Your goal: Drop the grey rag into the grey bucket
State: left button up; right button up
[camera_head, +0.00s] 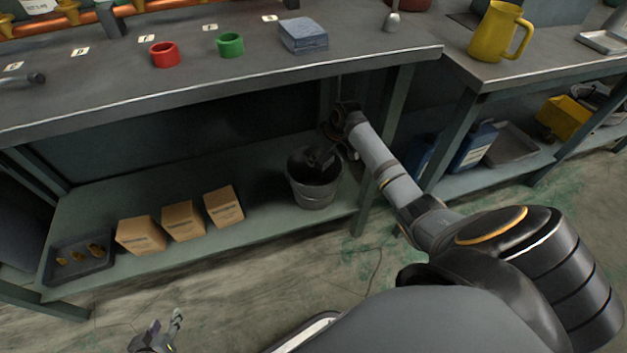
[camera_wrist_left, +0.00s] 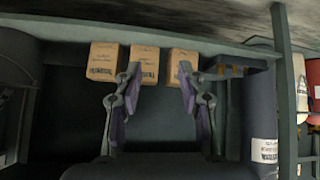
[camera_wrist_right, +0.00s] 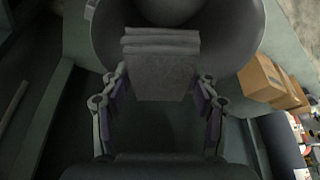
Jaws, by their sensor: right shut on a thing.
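The grey bucket (camera_head: 314,197) stands upright on the lower shelf under the bench. My right arm reaches down to it, and my right gripper (camera_head: 322,157) is at its mouth, dark and partly hidden. In the right wrist view my right gripper (camera_wrist_right: 158,86) is shut on the folded grey rag (camera_wrist_right: 161,62). There the rag shows in front of the bucket's open mouth (camera_wrist_right: 240,48); its height against the rim is hard to tell. The rag cannot be made out in the head view. My left gripper (camera_head: 158,338) is low at the front; the left wrist view shows it open and empty (camera_wrist_left: 157,78).
Several cardboard boxes (camera_head: 183,220) and a dark tray (camera_head: 80,270) stand left of the bucket on the shelf (camera_head: 260,245). The bench top above holds a folded blue-grey cloth (camera_head: 303,36), a red ring (camera_head: 164,54) and a green ring (camera_head: 230,45). A bench leg (camera_head: 378,185) stands right of the bucket.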

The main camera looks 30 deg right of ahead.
jog(key=shift+f+b, duration=0.65)
jog(key=shift+b, duration=0.15)
pick_arm(q)
jog(key=w+r+t, duration=0.7)
jog(key=w+r, duration=0.1)
jog(key=r, duration=0.4)
jog(key=shift+w+a+r, duration=0.25)
jog(key=shift+w+a, duration=0.05)
jog(key=shift+a, duration=0.1)
pick_arm(e)
jog(key=o, duration=1.2)
jog(key=v, duration=1.2)
